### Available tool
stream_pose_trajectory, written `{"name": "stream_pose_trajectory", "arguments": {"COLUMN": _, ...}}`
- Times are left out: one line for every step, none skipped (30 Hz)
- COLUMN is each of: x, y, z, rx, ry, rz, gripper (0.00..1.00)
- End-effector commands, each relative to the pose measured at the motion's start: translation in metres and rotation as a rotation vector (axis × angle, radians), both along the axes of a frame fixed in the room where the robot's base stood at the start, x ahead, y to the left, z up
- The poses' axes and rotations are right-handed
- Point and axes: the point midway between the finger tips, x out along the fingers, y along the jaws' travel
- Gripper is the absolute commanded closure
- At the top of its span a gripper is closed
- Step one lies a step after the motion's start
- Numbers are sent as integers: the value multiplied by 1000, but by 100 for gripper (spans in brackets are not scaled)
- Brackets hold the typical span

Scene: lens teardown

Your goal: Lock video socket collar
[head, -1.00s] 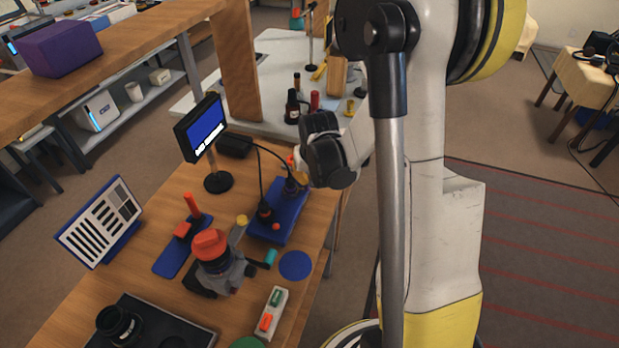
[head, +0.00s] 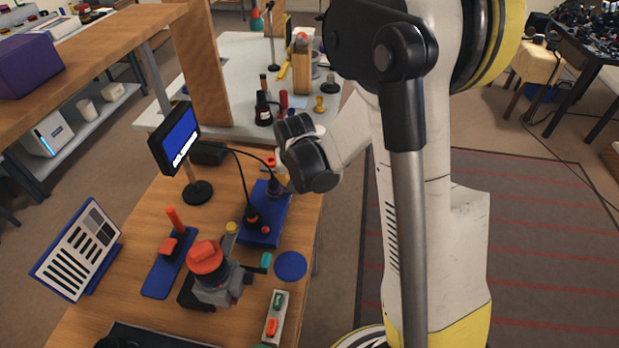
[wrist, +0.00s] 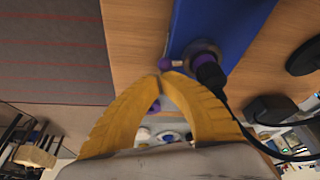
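The blue socket board (head: 257,232) lies near the right edge of the wooden table. A cable plugs into the video socket (head: 273,187) at its far end; in the wrist view this is a dark plug in a round socket with a purple collar (wrist: 203,52). A small purple knob (wrist: 172,64) sticks out from the collar. My gripper (wrist: 164,75) has yellow fingers with tips close together beside the knob. I see nothing clearly held between them, and contact with the knob cannot be told. In the head view my wrist hides the fingertips.
A second cable plug (head: 252,220) stands at the board's near end. A monitor (head: 175,137) stands left, a grey device with an orange top (head: 210,268) nearer, and a blue disc (head: 290,266) to the right. Another table with bottles lies beyond.

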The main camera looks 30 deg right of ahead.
Motion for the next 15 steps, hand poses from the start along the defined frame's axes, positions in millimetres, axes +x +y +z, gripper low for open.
{"name": "stream_pose_trajectory", "arguments": {"x": -1, "y": 4, "z": 0, "rx": -1, "ry": 0, "rz": 2, "gripper": 100}}
{"name": "stream_pose_trajectory", "arguments": {"x": -1, "y": 5, "z": 0, "rx": 0, "ry": 0, "rz": 1, "gripper": 100}}
{"name": "stream_pose_trajectory", "arguments": {"x": -2, "y": 6, "z": 0, "rx": 0, "ry": 0, "rz": 1, "gripper": 100}}
{"name": "stream_pose_trajectory", "arguments": {"x": -3, "y": 6, "z": 0, "rx": 0, "ry": 0, "rz": 0, "gripper": 100}}
{"name": "stream_pose_trajectory", "arguments": {"x": -3, "y": 6, "z": 0, "rx": 0, "ry": 0, "rz": -2, "gripper": 100}}
{"name": "stream_pose_trajectory", "arguments": {"x": -4, "y": 7, "z": 0, "rx": 0, "ry": 0, "rz": -5, "gripper": 100}}
{"name": "stream_pose_trajectory", "arguments": {"x": -5, "y": 7, "z": 0, "rx": 0, "ry": 0, "rz": -9, "gripper": 100}}
{"name": "stream_pose_trajectory", "arguments": {"x": -6, "y": 7, "z": 0, "rx": 0, "ry": 0, "rz": -15, "gripper": 100}}
{"name": "stream_pose_trajectory", "arguments": {"x": -7, "y": 7, "z": 0, "rx": 1, "ry": 1, "rz": -24, "gripper": 100}}
{"name": "stream_pose_trajectory", "arguments": {"x": -8, "y": 8, "z": 0, "rx": 0, "ry": 1, "rz": -35, "gripper": 100}}
{"name": "stream_pose_trajectory", "arguments": {"x": -9, "y": 8, "z": 0, "rx": 1, "ry": 1, "rz": -48, "gripper": 100}}
{"name": "stream_pose_trajectory", "arguments": {"x": -10, "y": 8, "z": 0, "rx": 1, "ry": 1, "rz": -70, "gripper": 100}}
{"name": "stream_pose_trajectory", "arguments": {"x": -11, "y": 8, "z": 0, "rx": 0, "ry": 1, "rz": -89, "gripper": 100}}
{"name": "stream_pose_trajectory", "arguments": {"x": -13, "y": 9, "z": 0, "rx": 0, "ry": 0, "rz": -110, "gripper": 100}}
{"name": "stream_pose_trajectory", "arguments": {"x": -14, "y": 9, "z": 0, "rx": 1, "ry": 0, "rz": -138, "gripper": 100}}
